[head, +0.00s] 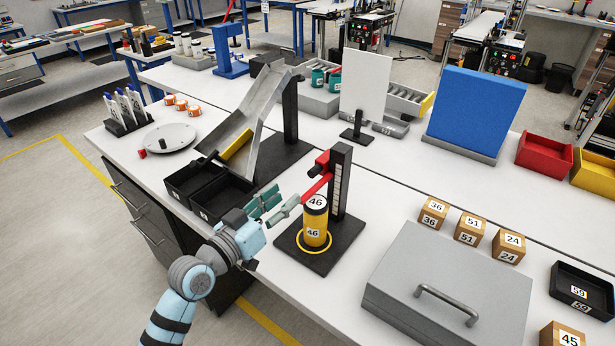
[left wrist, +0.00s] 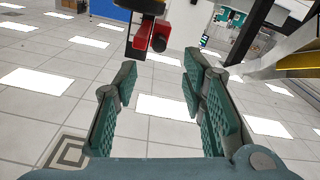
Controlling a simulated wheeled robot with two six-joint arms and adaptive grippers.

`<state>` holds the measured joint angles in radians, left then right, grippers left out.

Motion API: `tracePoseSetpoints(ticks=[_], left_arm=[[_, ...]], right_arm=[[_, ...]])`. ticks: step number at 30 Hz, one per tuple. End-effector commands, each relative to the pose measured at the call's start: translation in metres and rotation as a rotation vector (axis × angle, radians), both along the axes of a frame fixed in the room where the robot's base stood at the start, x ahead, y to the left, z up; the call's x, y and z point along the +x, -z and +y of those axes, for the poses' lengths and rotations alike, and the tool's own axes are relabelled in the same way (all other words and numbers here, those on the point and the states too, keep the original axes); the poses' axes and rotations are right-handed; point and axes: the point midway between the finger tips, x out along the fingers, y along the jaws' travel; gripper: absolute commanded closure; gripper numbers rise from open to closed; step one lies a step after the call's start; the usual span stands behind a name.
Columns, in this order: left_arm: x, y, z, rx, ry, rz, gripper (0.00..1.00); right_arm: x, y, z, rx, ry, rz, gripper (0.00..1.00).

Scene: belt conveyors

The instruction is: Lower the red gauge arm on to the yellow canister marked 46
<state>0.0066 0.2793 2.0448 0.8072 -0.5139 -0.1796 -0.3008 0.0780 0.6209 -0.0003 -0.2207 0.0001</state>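The yellow canister (head: 316,232) with a black top, marked 46, stands upright inside a yellow ring on a black base. Behind it rises a black post with a scale (head: 340,180). The red gauge arm (head: 315,186) slopes from the post towards my gripper, close by the canister's top; I cannot tell whether they touch. My left gripper (head: 279,203) is open and empty, just left of the canister and the arm's end. In the left wrist view a red part with a black knob (left wrist: 143,38) shows beyond the open fingers. My right gripper is not in view.
Left of the gauge are black bins (head: 208,190) and a metal chute (head: 240,112). A grey case with a handle (head: 450,285) lies to the right. Marked boxes (head: 470,230) stand beyond it. A white panel (head: 366,85) and blue panel (head: 475,112) stand behind.

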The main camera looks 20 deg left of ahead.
Motion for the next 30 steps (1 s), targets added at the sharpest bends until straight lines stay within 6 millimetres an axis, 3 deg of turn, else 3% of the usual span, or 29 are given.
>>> tracePoseSetpoints(ticks=[6, 12, 24, 30], left_arm=[[0.048, -0.001, -0.020, -0.005, 0.001, -0.001, 0.62], [0.081, 0.000, -0.032, -0.003, 0.001, 0.001, 0.62], [0.093, -0.001, -0.038, -0.002, 0.001, 0.000, 0.62], [0.092, -0.001, -0.037, -0.002, 0.001, 0.000, 0.93]], right_arm=[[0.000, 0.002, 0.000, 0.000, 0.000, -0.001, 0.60], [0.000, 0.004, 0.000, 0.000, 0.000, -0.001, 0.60], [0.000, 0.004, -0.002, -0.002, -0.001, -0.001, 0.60], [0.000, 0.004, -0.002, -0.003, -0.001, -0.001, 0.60]])
